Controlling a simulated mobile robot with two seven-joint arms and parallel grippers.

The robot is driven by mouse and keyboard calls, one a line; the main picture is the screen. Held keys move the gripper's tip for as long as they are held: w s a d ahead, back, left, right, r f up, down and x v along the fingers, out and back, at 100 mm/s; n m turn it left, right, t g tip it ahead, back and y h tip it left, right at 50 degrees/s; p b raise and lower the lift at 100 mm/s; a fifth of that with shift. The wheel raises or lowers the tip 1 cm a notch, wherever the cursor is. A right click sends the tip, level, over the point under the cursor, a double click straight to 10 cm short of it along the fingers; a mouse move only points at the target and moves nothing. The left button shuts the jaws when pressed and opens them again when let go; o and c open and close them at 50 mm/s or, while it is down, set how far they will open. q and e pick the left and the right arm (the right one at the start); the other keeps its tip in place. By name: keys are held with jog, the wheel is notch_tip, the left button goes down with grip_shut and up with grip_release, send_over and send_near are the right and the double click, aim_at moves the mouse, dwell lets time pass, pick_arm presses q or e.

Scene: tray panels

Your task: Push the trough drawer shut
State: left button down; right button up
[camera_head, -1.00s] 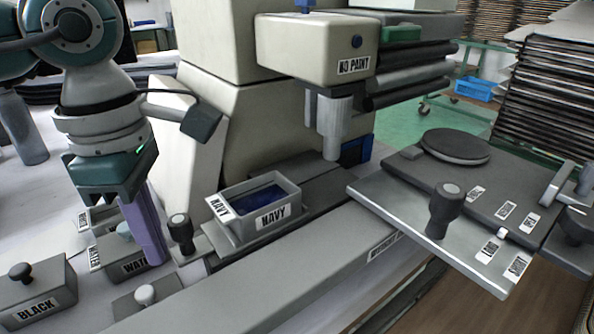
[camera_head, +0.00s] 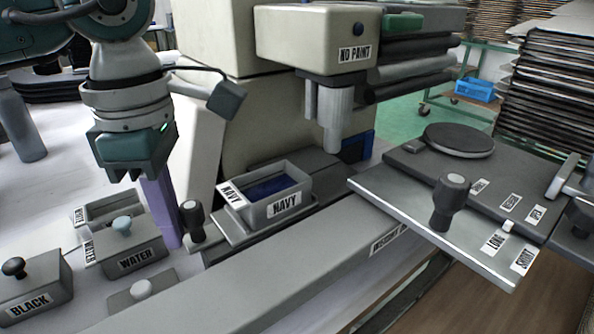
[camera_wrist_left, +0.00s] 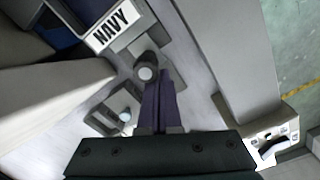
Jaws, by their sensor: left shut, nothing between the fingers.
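The trough drawer (camera_head: 232,226) is a grey slide carrying an open trough (camera_head: 297,187) of dark blue paint marked NAVY. It sticks out of the machine's base, with a dark round-topped knob (camera_head: 193,216) at its left end. The knob also shows in the wrist view (camera_wrist_left: 146,72), with the NAVY label beyond it. My left gripper (camera_head: 172,243) points down, its purple fingers shut and empty, just left of the knob. In the wrist view the fingers (camera_wrist_left: 158,88) lie right against or very near the knob; I cannot tell whether they touch. My right gripper is not in view.
Lidded boxes marked WATER (camera_head: 138,262) and BLACK (camera_head: 30,304) stand to the left of the drawer. A long grey beam (camera_head: 300,265) runs along the drawer's near side. A panel (camera_head: 420,205) with a dark handle is at right.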

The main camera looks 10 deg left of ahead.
aim_at(237, 192)
pick_arm(q)
jog(key=shift+w+d+b, duration=1.5)
jog(key=shift+w+b, duration=0.1)
jog(key=shift+w, duration=0.1)
jog(key=shift+w+d, duration=0.1)
jog(key=shift+w+d+f+b, duration=0.1)
jog(key=shift+w+d+b, duration=0.15)
jog(key=shift+b, duration=0.1)
jog(key=shift+w+d+b, duration=1.25)
jog(key=shift+w+b, duration=0.3)
jog(key=shift+b, duration=0.2)
jog(key=shift+s+a+p, duration=0.45)
jog(key=shift+s+p, duration=0.05)
jog(key=shift+p, duration=0.2)
notch_tip(237, 192, up, 7)
jog(key=p, duration=0.5)
